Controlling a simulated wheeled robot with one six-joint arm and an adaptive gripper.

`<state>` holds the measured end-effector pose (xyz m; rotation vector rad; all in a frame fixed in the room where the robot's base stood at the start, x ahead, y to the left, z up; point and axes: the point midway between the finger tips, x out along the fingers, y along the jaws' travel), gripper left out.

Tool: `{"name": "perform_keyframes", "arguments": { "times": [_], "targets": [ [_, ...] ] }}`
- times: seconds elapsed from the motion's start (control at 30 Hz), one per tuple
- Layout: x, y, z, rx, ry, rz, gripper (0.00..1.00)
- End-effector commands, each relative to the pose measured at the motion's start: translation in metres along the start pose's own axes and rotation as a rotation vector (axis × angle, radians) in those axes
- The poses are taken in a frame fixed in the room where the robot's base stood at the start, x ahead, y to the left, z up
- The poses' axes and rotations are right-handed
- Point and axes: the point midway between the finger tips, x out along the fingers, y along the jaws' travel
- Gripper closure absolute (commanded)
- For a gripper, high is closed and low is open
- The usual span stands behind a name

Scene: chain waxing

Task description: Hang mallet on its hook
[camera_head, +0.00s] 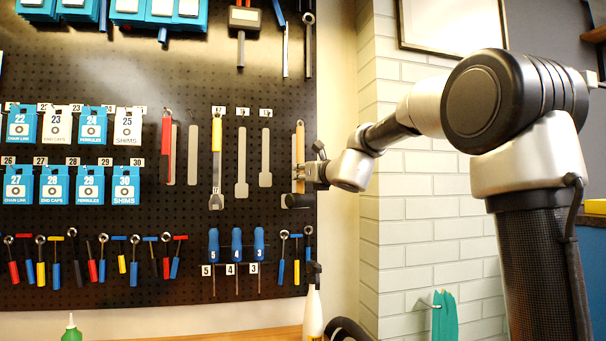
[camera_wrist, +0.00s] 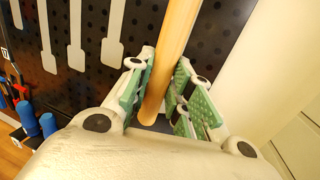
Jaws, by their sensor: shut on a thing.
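The mallet (camera_head: 300,145) has a pale wooden handle and a dark head at its lower end. It stands upright, handle up, at the right edge of the black pegboard (camera_head: 150,225). My gripper (camera_head: 303,173) reaches in from the right and is shut on the handle, a little above the head. In the wrist view the handle (camera_wrist: 176,45) runs between the green-padded fingers of my gripper (camera_wrist: 165,78). The hook at the handle's top is too small to make out. I cannot tell whether the mallet touches the board.
Blue screwdrivers (camera_head: 236,245) and small tools hang below. A white bottle (camera_head: 313,312) stands beneath, near the board's edge. A white brick wall (camera_head: 415,240) is to the right.

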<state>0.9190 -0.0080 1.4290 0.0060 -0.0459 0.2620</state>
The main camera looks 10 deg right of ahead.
Motion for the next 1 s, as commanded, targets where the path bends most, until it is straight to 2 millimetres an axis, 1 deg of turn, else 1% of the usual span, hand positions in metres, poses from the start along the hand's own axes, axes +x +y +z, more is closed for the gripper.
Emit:
{"name": "perform_keyframes", "arguments": {
  "times": [0.23, 0.27, 0.3, 0.37, 0.4, 1.0],
  "targets": [
    [-0.0002, 0.0002, 0.0011, 0.000, -0.002, 0.000, 1.00],
    [-0.0002, 0.0002, 0.0011, 0.000, -0.002, 0.000, 0.75],
    [-0.0002, 0.0002, 0.0010, 0.000, -0.002, 0.000, 0.68],
    [-0.0002, 0.0001, 0.0009, 0.000, -0.001, 0.000, 0.57],
    [-0.0002, 0.0001, 0.0008, 0.000, -0.001, 0.000, 0.54],
    [-0.0007, -0.0001, -0.0002, 0.000, 0.000, 0.000, 0.54]
  ]
}}
